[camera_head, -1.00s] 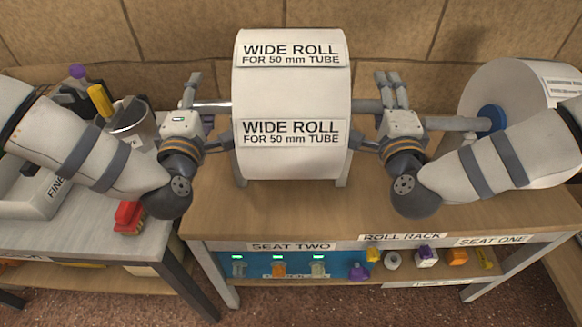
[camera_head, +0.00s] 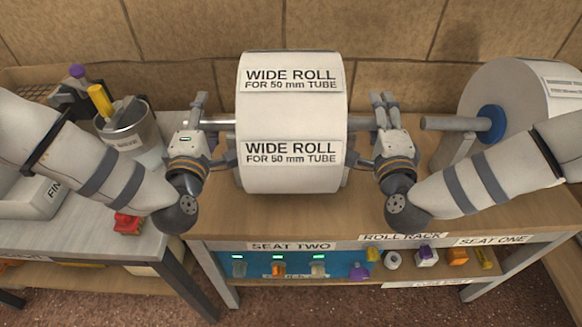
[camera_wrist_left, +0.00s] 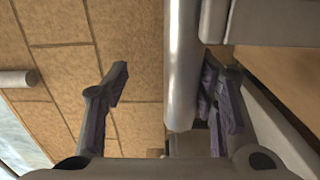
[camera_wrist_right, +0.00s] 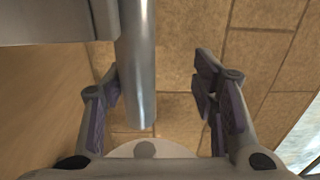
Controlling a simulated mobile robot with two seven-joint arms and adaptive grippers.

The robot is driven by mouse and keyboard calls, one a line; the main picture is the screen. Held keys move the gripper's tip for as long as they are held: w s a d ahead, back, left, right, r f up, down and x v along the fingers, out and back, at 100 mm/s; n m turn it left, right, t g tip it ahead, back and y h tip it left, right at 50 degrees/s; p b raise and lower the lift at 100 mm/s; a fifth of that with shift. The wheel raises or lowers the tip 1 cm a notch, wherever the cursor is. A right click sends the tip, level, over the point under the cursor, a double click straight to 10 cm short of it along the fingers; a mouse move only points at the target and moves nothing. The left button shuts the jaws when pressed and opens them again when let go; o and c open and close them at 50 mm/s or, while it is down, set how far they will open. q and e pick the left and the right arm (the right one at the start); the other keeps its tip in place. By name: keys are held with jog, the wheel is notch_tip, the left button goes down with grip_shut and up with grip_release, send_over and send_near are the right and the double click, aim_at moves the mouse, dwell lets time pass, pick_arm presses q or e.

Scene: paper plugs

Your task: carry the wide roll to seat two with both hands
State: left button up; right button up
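The wide roll (camera_head: 291,120) is a big white roll with two "WIDE ROLL FOR 50 mm TUBE" labels. It is above the wooden rack top behind the SEAT TWO label (camera_head: 291,246). A grey metal tube runs through it; its ends show in the left wrist view (camera_wrist_left: 181,70) and right wrist view (camera_wrist_right: 136,70). My left gripper (camera_head: 199,115) and right gripper (camera_head: 384,112) are at either end of the tube. Both are open, with the tube between their fingers, nearer the roll-side finger. The roll hides most of seat two's supports, so I cannot tell whether the tube rests on them.
Another large white roll (camera_head: 515,85) with a blue hub (camera_head: 491,122) stands at the right, near the SEAT ONE label (camera_head: 492,240). A metal bin (camera_head: 130,135) with tools stands on the left table. Small coloured items line the lower shelf. The rack top's front is clear.

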pick_arm(q)
jog(key=o, duration=0.6)
jog(key=shift+a+r, duration=0.25)
jog(key=shift+a, duration=1)
pick_arm(e)
jog(key=shift+d+r, duration=0.25)
jog(key=shift+d, duration=0.95)
jog(key=o, duration=0.6)
jog(key=shift+d, duration=0.1)
pick_arm(q)
jog(key=shift+a, duration=0.1)
pick_arm(e)
jog(key=shift+f, duration=0.1)
jog(key=shift+s, duration=0.15)
pick_arm(q)
jog(key=s, duration=1.2)
jog(key=shift+f, duration=0.15)
pick_arm(e)
jog(key=s, duration=1.1)
jog(key=shift+s+f, duration=0.1)
jog(key=shift+s, duration=0.3)
